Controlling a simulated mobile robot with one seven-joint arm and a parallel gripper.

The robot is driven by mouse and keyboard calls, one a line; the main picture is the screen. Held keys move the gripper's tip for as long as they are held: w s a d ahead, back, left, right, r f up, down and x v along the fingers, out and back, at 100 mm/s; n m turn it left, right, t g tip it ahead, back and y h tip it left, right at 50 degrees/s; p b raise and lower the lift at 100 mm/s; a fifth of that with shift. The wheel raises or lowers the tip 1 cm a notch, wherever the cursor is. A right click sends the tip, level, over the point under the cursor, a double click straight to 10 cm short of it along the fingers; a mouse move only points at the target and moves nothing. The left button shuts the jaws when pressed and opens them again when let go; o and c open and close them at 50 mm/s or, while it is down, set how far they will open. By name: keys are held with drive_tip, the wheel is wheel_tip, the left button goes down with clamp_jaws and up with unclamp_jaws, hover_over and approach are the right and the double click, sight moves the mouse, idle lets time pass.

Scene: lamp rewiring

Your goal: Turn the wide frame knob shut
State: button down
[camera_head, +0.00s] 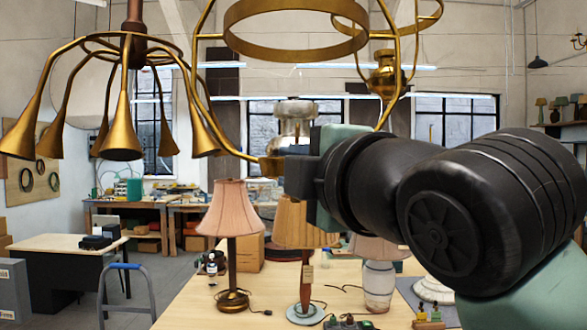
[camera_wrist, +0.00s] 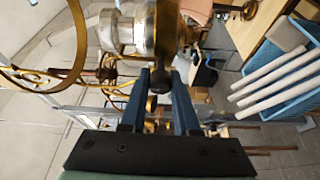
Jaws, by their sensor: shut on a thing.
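The wide brass frame (camera_head: 295,44) hangs at the top centre of the head view, its ring above and its curved rods running down to a small brass fitting. In the wrist view a small dark knob (camera_wrist: 158,84) sits between the two blue fingers of my gripper (camera_wrist: 160,76), which are shut on it. In the head view my gripper (camera_head: 290,158) is at the frame's lower end, and my arm hides most of the knob. A clear and silvery glass-like part (camera_head: 294,118) stands just above; it also shows in the wrist view (camera_wrist: 113,30).
A brass multi-arm fixture (camera_head: 122,130) hangs at left, and a narrower brass frame (camera_head: 387,76) hangs behind my arm. Below is a table (camera_head: 185,310) with several lamps, including a pink-shaded one (camera_head: 231,210). A blue crate (camera_wrist: 275,85) holds white tubes.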

drive_tip(key=shift+n, duration=0.3)
idle(0.4)
drive_tip(key=c, duration=0.6)
unclamp_jaws()
drive_tip(key=shift+c, duration=0.2)
drive_tip(key=shift+f, duration=0.1)
